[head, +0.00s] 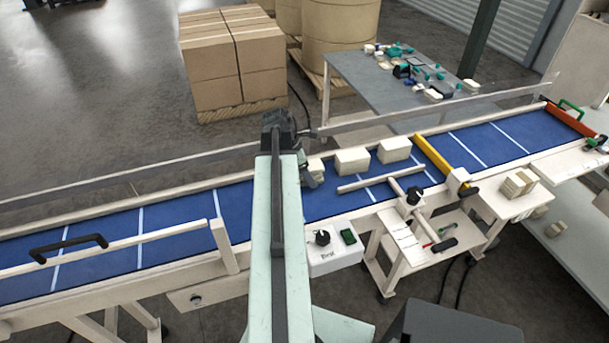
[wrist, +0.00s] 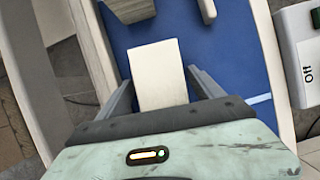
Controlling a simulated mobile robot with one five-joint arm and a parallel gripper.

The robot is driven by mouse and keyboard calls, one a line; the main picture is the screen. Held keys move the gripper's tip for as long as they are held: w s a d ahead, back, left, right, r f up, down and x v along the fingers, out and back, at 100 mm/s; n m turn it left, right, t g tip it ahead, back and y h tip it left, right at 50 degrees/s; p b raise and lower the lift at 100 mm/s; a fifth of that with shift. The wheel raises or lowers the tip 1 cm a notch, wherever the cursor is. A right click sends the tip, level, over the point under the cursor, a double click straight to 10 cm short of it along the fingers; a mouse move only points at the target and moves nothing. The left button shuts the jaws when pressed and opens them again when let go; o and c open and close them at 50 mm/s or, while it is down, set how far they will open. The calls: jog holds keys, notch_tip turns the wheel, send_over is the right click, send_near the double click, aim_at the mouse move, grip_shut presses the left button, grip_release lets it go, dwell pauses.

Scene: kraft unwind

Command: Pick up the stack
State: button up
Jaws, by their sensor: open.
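Three pale cream stacks lie in a row on the blue belt in the head view: the nearest stack (head: 316,166) is partly hidden behind my arm, then come a middle stack (head: 352,160) and a right stack (head: 394,150). My gripper (head: 309,180) is low over the belt at the nearest stack. In the wrist view, this pale stack (wrist: 160,76) sits between the two fingers of my open gripper (wrist: 160,82). I cannot tell whether the fingers touch it. Another stack (wrist: 130,9) shows at the top edge.
A pale guide bar (head: 376,180) lies along the belt, and a yellow bar (head: 440,157) crosses it. A control box (head: 334,248) stands at the near edge. More stacks (head: 517,183) sit on a side shelf. The belt (head: 110,240) left of my arm is clear.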

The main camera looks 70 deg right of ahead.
jog(key=shift+f, duration=0.25)
jog(key=c, duration=1.6)
jog(key=shift+o, duration=0.2)
jog(key=shift+r, duration=0.1)
notch_tip(320, 180, up, 11)
jog(key=p, duration=1)
jog(key=shift+f, duration=0.3)
